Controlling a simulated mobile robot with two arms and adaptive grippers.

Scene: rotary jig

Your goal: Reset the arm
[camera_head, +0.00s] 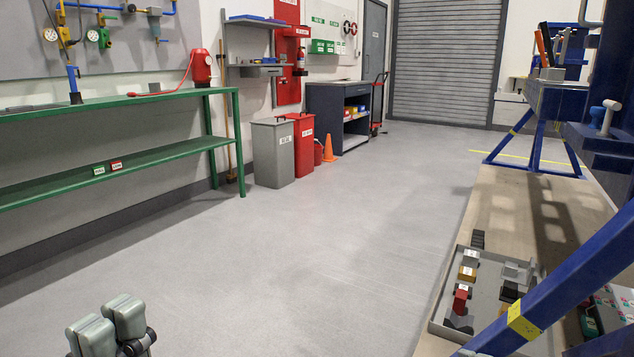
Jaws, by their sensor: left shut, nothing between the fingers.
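My left gripper (107,322) shows at the bottom left edge of the head view, its two grey fingers close together with nothing held. It is over the grey floor, far from the blue jig. My right gripper is out of view. The blue rotary jig's frame (595,250) stands at the right edge, cut off by the picture. A light-handled lever or pin (609,118) stands on its blue bracket. Most of the jig is out of view.
A grey tray (440,318) with several small blocks lies on the beige mat (507,200) beside the jig. A green bench (120,100) lines the left wall. Grey (272,155) and red (301,140) bins and an orange cone (328,150) stand behind. The middle floor is clear.

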